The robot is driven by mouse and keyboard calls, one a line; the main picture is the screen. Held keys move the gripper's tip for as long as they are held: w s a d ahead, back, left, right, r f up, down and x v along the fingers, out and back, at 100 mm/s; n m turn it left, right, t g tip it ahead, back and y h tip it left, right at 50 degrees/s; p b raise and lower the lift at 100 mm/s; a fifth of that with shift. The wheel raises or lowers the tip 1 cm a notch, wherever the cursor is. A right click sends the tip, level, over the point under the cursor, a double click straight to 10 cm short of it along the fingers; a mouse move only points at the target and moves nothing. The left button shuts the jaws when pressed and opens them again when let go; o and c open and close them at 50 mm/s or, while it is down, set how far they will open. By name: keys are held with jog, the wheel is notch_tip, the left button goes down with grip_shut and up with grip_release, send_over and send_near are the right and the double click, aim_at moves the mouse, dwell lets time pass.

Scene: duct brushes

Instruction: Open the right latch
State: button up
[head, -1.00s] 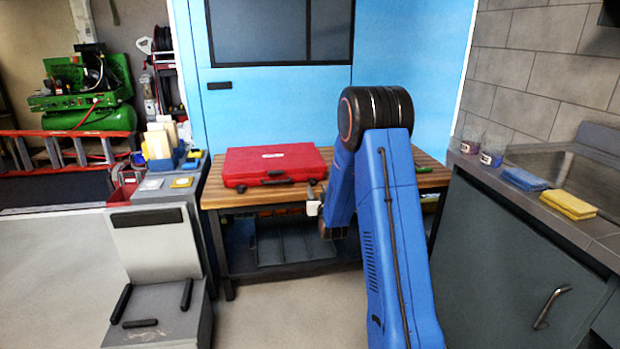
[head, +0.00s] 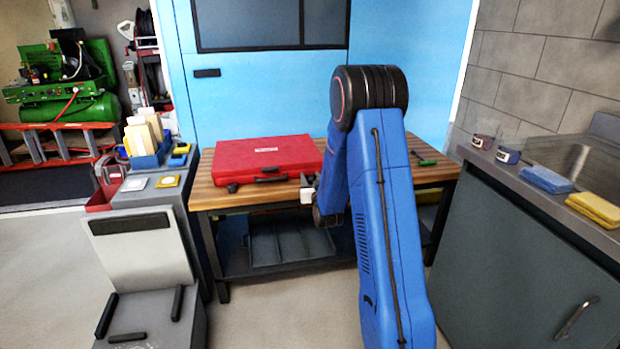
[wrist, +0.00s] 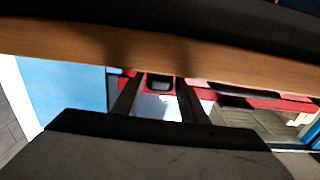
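A red case (head: 268,155) lies closed on the wooden-topped bench, its black handle (head: 271,179) on the front side. A dark left latch (head: 232,187) shows at the front left. My gripper (head: 308,181) is at the case's front right corner, by the bench's front edge, and covers the right latch in the head view. In the wrist view, which looks upside down, the two fingers of my gripper (wrist: 158,96) are apart with a gap between them. The dark right latch (wrist: 160,82) shows in that gap, beyond the fingertips. I cannot tell whether they touch it.
The wooden bench top (head: 225,203) has its front edge close to my gripper; the edge also crosses the wrist view (wrist: 60,42). A green-handled tool (head: 425,161) lies on the bench's right. A sink counter (head: 520,172) stands at right, a grey cart (head: 150,195) at left.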

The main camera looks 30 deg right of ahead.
jog(key=shift+c, duration=0.3)
jog(key=c, duration=0.7)
jog(key=shift+f+t, duration=0.3)
jog(key=shift+t, duration=0.3)
jog(key=o, duration=0.8)
jog(key=shift+s, duration=0.1)
jog(key=shift+c, duration=0.2)
